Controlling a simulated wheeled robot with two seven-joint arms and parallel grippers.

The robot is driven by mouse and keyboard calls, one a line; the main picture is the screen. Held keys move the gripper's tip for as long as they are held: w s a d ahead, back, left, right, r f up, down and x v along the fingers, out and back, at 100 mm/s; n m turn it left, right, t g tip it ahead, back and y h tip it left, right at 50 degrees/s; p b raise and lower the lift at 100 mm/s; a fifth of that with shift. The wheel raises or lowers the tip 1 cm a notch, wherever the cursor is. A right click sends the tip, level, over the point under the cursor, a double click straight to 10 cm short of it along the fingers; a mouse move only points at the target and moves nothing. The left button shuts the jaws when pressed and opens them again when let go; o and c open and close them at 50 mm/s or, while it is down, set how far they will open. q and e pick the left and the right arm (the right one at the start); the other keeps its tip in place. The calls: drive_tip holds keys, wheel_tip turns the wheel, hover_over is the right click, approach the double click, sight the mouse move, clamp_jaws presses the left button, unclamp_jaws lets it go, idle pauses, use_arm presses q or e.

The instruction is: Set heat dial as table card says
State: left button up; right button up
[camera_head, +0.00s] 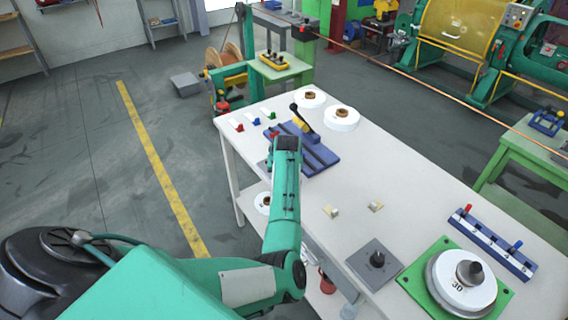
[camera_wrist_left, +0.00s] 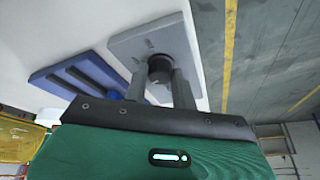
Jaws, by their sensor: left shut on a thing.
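In the left wrist view, a grey square plate (camera_wrist_left: 150,43) on the white table carries a round black knob (camera_wrist_left: 160,66). The fingers of my left gripper (camera_wrist_left: 157,78) stand either side of this knob and are shut on it. The plate has small dark marks, too small to read. In the head view my left arm reaches over the table's far-left part and hides the gripper and most of that plate. My right gripper is not in view.
A blue slotted rack (camera_head: 318,158) lies just beside my left arm. White spools (camera_head: 342,118) stand behind it. A green plate with a white disc (camera_head: 461,283) and a blue rail with red and blue pegs (camera_head: 492,243) are at the near right. The middle of the table is mostly clear.

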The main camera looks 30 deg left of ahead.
use_arm(q)
drive_tip(key=m+p, duration=0.2)
drive_tip(key=m+h+p, duration=0.1)
drive_tip(key=shift+s+a+r+m+t+p, duration=0.1)
drive_tip(key=shift+a+r+m+t+p, duration=0.2)
drive_tip(key=shift+m+t+p, duration=0.1)
drive_tip(key=shift+m+h+p, duration=0.4)
drive_tip(key=shift+m+p, duration=0.35)
drive_tip(key=shift+m, duration=0.15)
drive_tip(key=m+h+p, duration=0.1)
drive_tip(key=m, duration=0.1)
drive_tip(key=shift+f+m, duration=0.15)
drive_tip(key=shift+m, duration=0.15)
drive_tip(key=shift+a+m+h+p, duration=0.1)
drive_tip(key=shift+m+h+p, duration=0.35)
drive_tip(key=shift+m, duration=0.75)
drive_tip(key=shift+f, duration=0.1)
drive_tip(key=o, duration=1)
drive_tip(key=b+v, duration=0.3)
drive_tip(key=v, duration=1)
drive_tip(key=shift+s+a+r, duration=0.15)
drive_tip(key=shift+s+r, duration=0.05)
drive_tip(key=shift+r, duration=0.1)
